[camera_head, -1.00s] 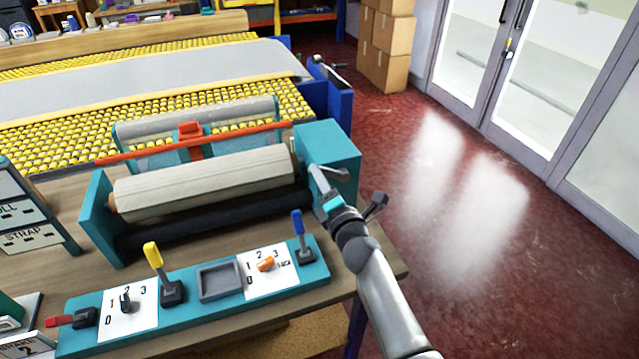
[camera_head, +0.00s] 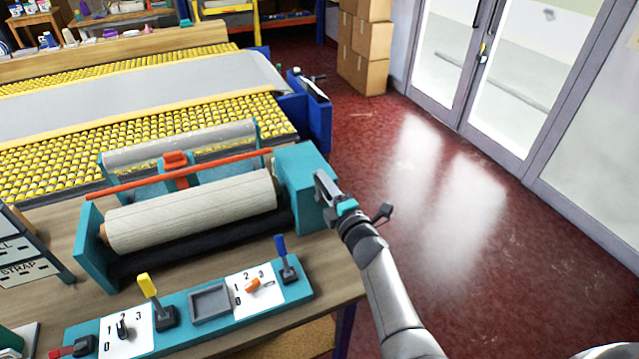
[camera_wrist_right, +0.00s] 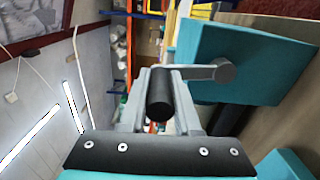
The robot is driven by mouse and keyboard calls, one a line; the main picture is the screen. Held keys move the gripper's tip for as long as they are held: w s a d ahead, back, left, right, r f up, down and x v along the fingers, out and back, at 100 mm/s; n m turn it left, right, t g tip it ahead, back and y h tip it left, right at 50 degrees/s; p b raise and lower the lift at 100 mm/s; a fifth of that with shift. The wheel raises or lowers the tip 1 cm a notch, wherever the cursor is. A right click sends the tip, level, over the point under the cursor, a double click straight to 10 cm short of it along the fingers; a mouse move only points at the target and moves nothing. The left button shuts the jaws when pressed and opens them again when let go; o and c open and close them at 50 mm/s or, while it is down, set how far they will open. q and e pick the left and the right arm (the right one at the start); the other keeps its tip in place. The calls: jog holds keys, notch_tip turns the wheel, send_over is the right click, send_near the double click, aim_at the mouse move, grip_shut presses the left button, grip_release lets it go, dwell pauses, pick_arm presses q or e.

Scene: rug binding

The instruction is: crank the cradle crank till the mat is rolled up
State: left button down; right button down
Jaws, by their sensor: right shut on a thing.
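The cradle on the table has teal end blocks (camera_head: 303,170) and a pale cream mat roll (camera_head: 190,212) wound around its bar above a black roller (camera_head: 200,250). The crank is on the right end block. In the right wrist view its grey arm (camera_wrist_right: 205,72) runs from a round hub to a black handle (camera_wrist_right: 160,95). My right gripper (camera_head: 328,190) is shut on the crank handle, with the black grip between its fingers. In the head view the gripper hides most of the crank. My left gripper is not in view.
In front of the cradle is a teal control panel (camera_head: 195,318) with a yellow lever (camera_head: 150,287), a blue lever (camera_head: 283,252) and dials. An orange-red bar (camera_head: 175,172) crosses behind the roll. Open red floor (camera_head: 450,220) lies to the right.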

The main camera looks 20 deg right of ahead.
jog(key=d, duration=0.3)
jog(key=shift+w+r, duration=0.15)
dwell(0.4)
jog(key=c, duration=0.6)
grip_release()
jog(key=shift+f, duration=0.2)
jog(key=s, duration=0.5)
jog(key=s+p, duration=0.1)
jog(key=s, duration=0.4)
jog(key=s+d+p, duration=0.1)
jog(key=s, duration=0.4)
jog(key=shift+s, duration=0.2)
